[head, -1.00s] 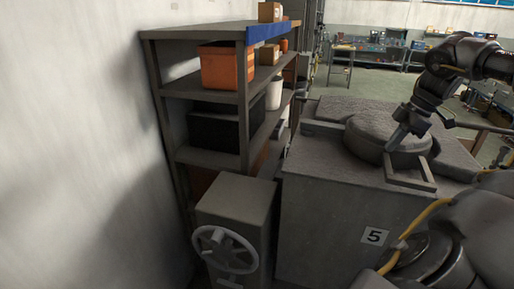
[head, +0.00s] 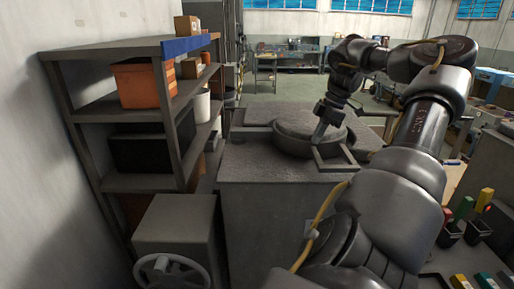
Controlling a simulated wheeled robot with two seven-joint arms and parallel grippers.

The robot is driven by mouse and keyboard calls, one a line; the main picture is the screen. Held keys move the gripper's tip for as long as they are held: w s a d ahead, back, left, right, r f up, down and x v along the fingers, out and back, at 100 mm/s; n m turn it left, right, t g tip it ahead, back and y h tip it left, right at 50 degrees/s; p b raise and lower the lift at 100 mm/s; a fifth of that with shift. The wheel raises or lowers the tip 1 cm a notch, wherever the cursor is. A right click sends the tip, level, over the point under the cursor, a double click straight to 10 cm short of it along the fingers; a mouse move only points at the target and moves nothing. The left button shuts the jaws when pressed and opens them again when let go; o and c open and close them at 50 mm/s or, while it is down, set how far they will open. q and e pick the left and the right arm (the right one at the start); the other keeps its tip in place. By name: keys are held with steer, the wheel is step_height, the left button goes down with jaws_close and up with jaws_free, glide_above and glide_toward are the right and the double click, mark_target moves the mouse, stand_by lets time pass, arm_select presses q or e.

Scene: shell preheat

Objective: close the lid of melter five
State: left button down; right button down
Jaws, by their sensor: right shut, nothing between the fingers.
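Melter five (head: 262,205) is the grey block in the middle; its number plate is mostly hidden behind my right arm. Its round dark lid (head: 290,141) lies flat on the top face, with a square frame-like handle (head: 340,167) sticking out at the front right. I cannot tell whether a small gap is left under the lid. My right gripper (head: 318,140) points down at the lid's front right side, close to the handle. It is shut and empty; whether it touches the lid is unclear. My left gripper is not in view.
A shelf rack (head: 155,184) with an orange bin (head: 143,85) stands at the left by the wall. A grey box with a handwheel (head: 172,272) is in front of it. Coloured-handled items (head: 484,201) stand at the right. Open floor lies behind the melter.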

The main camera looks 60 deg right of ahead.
mark_target(317, 153)
steer(key=a+b, duration=0.2)
steer(key=s+a+f+b, duration=0.1)
steer(key=shift+a+b, duration=0.1)
steer(key=shift+b, duration=0.2)
step_height(317, 153, up, 10)
steer(key=w+d+p, duration=0.1)
steer(key=d+p, duration=0.1)
steer(key=shift+d+r, duration=0.2)
steer(key=shift+d, duration=0.05)
steer(key=shift+d+f, duration=0.1)
